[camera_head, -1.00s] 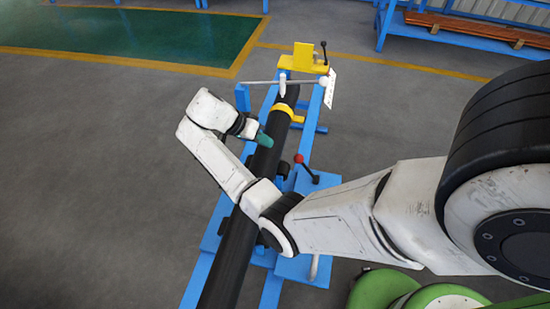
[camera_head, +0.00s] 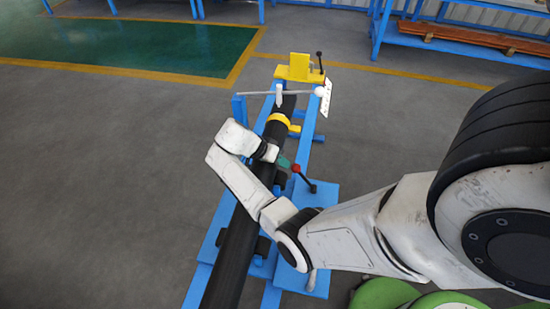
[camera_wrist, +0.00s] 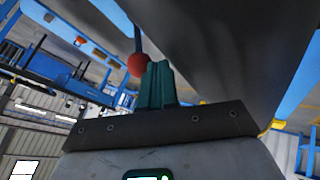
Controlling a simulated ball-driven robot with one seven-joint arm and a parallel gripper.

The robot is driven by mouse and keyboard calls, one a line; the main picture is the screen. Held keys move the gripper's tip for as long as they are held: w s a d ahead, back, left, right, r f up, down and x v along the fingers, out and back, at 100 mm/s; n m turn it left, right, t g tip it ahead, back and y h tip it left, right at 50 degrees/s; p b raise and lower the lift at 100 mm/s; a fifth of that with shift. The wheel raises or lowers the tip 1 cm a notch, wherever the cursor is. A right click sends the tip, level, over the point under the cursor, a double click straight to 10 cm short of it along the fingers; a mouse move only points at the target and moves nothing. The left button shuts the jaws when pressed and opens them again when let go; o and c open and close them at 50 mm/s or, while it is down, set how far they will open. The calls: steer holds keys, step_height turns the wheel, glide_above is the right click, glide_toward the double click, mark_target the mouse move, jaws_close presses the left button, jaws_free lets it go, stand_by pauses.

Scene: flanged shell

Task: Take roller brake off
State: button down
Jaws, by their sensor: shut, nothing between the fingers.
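A brake lever with a red ball knob (camera_head: 296,168) and a dark rod stands on the blue frame, right of the long black pipe. The knob leans up and left from the rod's foot. My gripper (camera_head: 284,161), with teal fingers, is beside the knob on its left, above the pipe. In the wrist view the red knob (camera_wrist: 138,64) shows just left of the fingertips (camera_wrist: 158,68), which are together with nothing between them. Whether the fingers touch the knob I cannot tell.
The black pipe (camera_head: 233,250) lies along the blue stand (camera_head: 307,194), under my arm. A yellow clamp (camera_head: 278,119) sits around the pipe. Farther back are a yellow block (camera_head: 299,66) and a black-knobbed lever (camera_head: 320,60). Open floor lies to the left.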

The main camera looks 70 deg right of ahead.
steer(key=shift+s+f, duration=0.1)
steer(key=shift+f, duration=0.05)
stand_by(0.3)
steer(key=shift+s+d+r+t+p, duration=0.1)
steer(key=shift+s+r+t+p, duration=0.3)
steer(key=shift+t+p, duration=0.35)
